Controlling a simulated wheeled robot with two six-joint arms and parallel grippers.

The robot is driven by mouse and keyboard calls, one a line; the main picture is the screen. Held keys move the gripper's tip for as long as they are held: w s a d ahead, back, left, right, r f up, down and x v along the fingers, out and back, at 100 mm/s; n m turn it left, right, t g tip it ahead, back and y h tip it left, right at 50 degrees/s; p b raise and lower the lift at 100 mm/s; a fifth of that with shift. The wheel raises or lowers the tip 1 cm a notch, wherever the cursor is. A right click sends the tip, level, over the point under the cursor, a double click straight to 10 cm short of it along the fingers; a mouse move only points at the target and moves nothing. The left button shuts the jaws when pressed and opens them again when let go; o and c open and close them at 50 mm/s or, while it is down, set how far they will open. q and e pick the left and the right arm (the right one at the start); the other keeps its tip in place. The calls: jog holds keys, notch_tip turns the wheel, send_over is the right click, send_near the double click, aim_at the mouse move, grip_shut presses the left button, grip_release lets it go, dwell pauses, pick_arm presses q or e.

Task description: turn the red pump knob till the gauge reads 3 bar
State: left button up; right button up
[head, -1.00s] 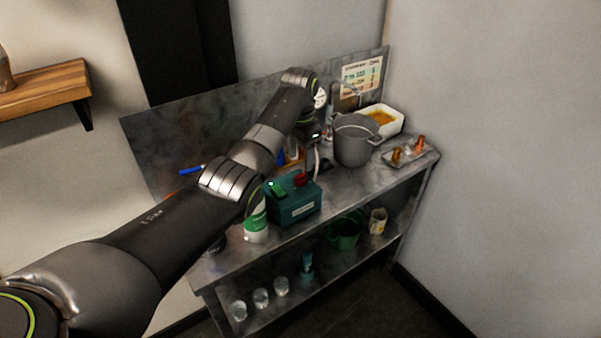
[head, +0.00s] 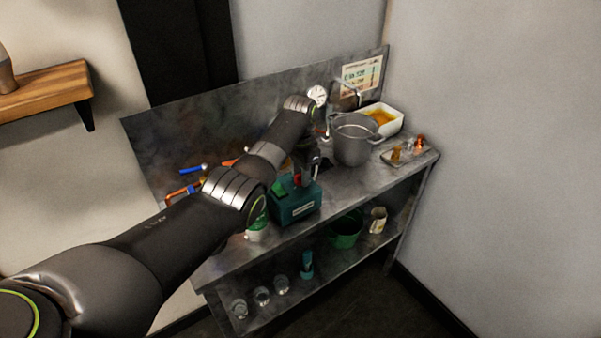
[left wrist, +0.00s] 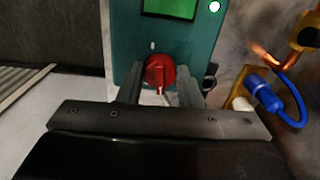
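The red pump knob (left wrist: 160,72) is on the face of the teal pump box (left wrist: 122,40) in the left wrist view, with a pale mark at its lower edge. My left gripper (left wrist: 160,78) has its fingers on either side of the knob, with a narrow gap showing; contact is not clear. In the head view the teal box (head: 296,208) stands on the bench and my left gripper (head: 307,172) is over its top, partly hiding the knob. The round white gauge (head: 317,95) is by the back panel; its needle is too small to read. My right gripper is not in view.
A blue-handled valve (head: 193,168) is on the left. Glasses and a green bucket (head: 345,230) are on the lower shelf.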

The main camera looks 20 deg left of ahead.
pick_arm(q)
jog(key=shift+c, duration=1.3)
jog(key=shift+r, duration=0.1)
